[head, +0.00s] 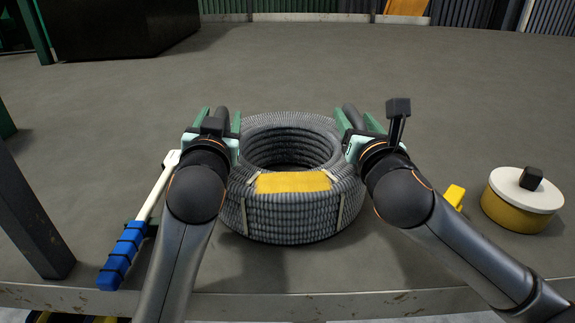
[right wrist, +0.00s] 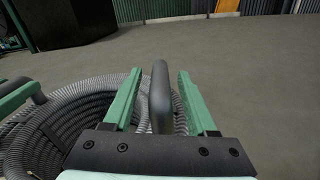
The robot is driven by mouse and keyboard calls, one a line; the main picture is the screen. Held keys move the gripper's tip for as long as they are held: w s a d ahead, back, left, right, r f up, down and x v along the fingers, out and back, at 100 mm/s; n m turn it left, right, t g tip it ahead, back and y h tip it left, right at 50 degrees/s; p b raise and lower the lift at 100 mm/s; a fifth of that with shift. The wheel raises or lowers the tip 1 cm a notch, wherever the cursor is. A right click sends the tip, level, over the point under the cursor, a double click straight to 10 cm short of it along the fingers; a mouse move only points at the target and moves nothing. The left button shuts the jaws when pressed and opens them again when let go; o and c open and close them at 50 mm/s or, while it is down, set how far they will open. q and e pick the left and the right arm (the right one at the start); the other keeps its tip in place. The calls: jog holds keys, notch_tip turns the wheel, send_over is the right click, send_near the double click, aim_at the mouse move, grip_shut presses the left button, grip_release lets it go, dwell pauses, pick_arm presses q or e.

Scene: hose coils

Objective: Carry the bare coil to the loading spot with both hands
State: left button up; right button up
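A grey ribbed hose coil (head: 291,215) with a yellow label on its front rests on the grey bench top (head: 300,70). It also shows in the right wrist view (right wrist: 55,128). My left gripper (head: 220,122) is at the coil's left side, with a dark grey bar between its spread green fingers. My right gripper (head: 357,120) is at the coil's right side. In the right wrist view a grey upright bar (right wrist: 161,95) stands between its spread fingers, with a gap on each side. The bars' lower ends are hidden. No marked loading spot is clearly visible.
A blue-handled tool with a white shaft (head: 125,254) lies left of the coil. A yellow tub with a white lid (head: 520,200) and a small yellow item (head: 454,195) are at the right. A dark box (head: 115,28) stands at the back left. The bench behind the coil is clear.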

pick_arm(q)
grip_shut()
pick_arm(e)
grip_shut()
dwell(0.9)
pick_arm(q)
jog(key=shift+r, duration=0.35)
pick_arm(e)
jog(key=shift+r, duration=0.35)
